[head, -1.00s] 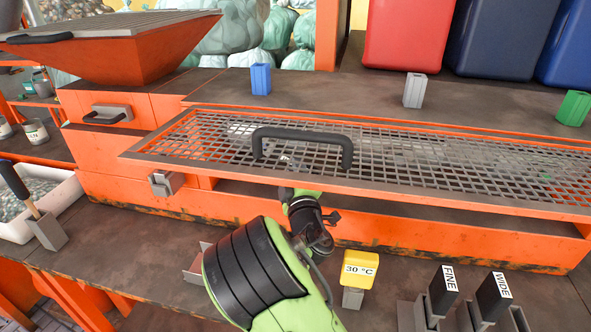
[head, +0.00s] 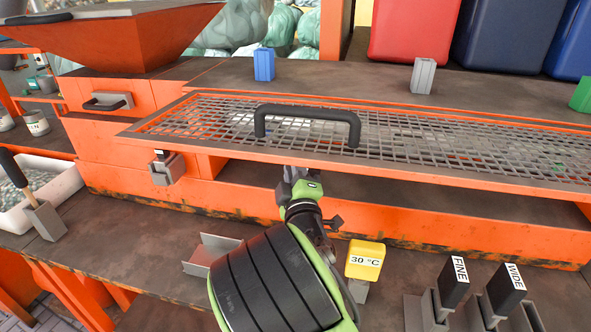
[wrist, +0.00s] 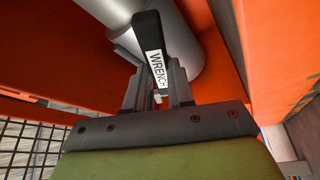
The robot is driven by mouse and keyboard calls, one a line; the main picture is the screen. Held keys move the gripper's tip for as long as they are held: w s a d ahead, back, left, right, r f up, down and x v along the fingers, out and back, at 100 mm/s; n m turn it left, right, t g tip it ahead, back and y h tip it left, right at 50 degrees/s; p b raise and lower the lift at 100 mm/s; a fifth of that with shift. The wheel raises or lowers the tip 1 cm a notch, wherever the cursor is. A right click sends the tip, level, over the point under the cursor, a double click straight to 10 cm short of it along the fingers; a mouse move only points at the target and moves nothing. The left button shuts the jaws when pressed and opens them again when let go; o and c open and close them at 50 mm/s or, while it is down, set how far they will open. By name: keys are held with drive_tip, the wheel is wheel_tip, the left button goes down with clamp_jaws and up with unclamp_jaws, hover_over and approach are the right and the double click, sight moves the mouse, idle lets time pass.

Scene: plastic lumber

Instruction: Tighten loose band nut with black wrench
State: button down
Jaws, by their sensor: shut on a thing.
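The black wrench (wrist: 150,32), with a white WRENCH label, is between the fingers of my gripper (wrist: 162,78) in the wrist view. The fingers are shut on it. A pale grey cylinder (wrist: 185,38) lies just behind the wrench, inside an orange housing (wrist: 55,45). I cannot tell whether the wrench touches it. In the head view my gripper (head: 293,176) reaches under the front edge of the mesh cover. The wrench is hidden there. I cannot make out the band nut in either view.
The mesh cover (head: 400,150) with a black handle (head: 307,113) overhangs the gripper. A yellow 30 °C block (head: 365,260), a FINE tool (head: 455,285) and a WIDE tool (head: 504,290) stand at front right. An open grey holder (head: 212,255) lies left of my arm.

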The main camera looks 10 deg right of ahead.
drive_tip(key=shift+s+a, duration=0.1)
drive_tip(key=shift+s, duration=0.15)
drive_tip(key=s+a+b, duration=0.3)
drive_tip(key=s+b, duration=0.2)
drive_tip(key=s, duration=0.2)
drive_tip(key=shift+s, duration=0.2)
idle(0.4)
